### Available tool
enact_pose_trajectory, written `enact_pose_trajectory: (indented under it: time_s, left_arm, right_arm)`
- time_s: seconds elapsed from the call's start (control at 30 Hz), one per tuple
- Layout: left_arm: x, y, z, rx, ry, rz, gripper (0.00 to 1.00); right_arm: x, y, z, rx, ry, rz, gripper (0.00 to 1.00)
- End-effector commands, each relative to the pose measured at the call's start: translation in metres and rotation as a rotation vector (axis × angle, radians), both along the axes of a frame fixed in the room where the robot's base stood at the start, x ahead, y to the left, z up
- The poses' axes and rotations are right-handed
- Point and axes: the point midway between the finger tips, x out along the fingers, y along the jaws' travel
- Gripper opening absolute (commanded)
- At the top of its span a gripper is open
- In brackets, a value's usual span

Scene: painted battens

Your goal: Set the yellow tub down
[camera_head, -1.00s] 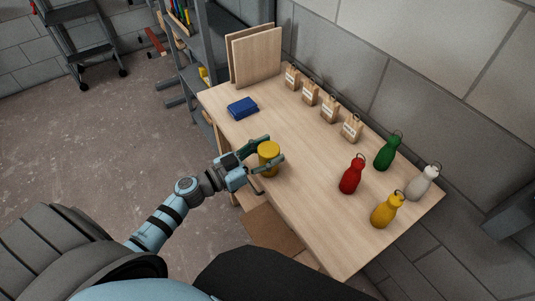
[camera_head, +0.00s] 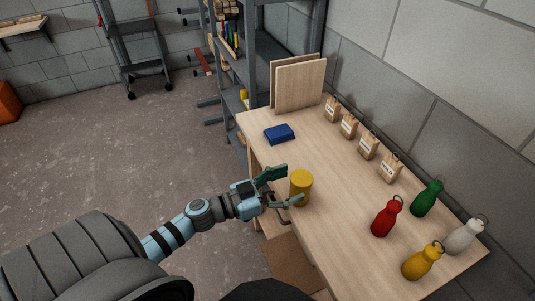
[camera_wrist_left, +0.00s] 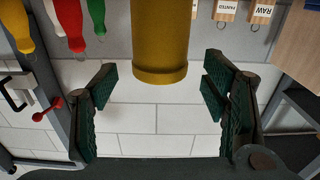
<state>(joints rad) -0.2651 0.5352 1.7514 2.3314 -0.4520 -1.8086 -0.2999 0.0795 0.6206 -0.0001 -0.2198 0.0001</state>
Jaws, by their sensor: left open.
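The yellow tub (camera_head: 301,188) stands upright on the wooden table (camera_head: 330,215), close to its near left edge. My left gripper (camera_head: 290,185) is open just to the left of the tub, its green-padded fingers spread towards it. In the left wrist view the tub (camera_wrist_left: 160,40) appears top centre, beyond the open fingers (camera_wrist_left: 160,88), with visible gaps on both sides. Nothing is held between the fingers. My right gripper is not in view.
A blue folded item (camera_head: 279,134) lies farther back. Tagged wooden blocks (camera_head: 368,147) line the wall side. Red (camera_head: 386,217), green (camera_head: 426,198), white (camera_head: 464,235) and yellow (camera_head: 422,261) bottles stand at the right end. Boards (camera_head: 297,84) lean at the back. The table's middle is clear.

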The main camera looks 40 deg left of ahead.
Motion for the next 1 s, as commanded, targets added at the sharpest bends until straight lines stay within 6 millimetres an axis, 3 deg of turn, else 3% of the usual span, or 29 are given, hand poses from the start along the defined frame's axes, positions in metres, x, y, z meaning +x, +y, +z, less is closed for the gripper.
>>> enact_pose_trajectory:
  time_s: [0.03,0.13,0.2,0.3,0.4,0.77,0.87,0.97,1.0]
  left_arm:
    - [-0.014,0.006,-0.013,0.007,0.008,-0.009,0.68]
    - [-0.033,0.017,-0.010,0.006,0.009,-0.006,0.68]
    - [-0.051,0.029,0.004,0.001,0.016,0.000,0.68]
    - [-0.060,0.036,0.006,0.001,0.006,0.000,0.68]
    - [-0.067,0.040,0.004,0.000,0.004,0.000,0.68]
    - [-0.071,0.041,-0.010,0.005,0.021,-0.002,0.68]
    - [-0.080,0.041,-0.056,0.038,0.159,0.001,0.68]
    - [-0.113,0.046,-0.154,0.099,0.471,0.047,0.68]
    - [-0.138,0.051,-0.202,0.131,0.631,0.088,0.68]
  right_arm:
    - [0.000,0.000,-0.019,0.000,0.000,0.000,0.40]
    - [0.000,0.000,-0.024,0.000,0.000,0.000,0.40]
    - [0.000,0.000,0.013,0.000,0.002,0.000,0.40]
    - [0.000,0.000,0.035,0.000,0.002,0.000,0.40]
    - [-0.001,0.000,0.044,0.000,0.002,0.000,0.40]
    - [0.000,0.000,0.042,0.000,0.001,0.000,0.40]
    - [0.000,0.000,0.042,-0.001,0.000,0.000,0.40]
    - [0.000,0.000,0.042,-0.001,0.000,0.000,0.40]
    - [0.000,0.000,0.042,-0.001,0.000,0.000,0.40]
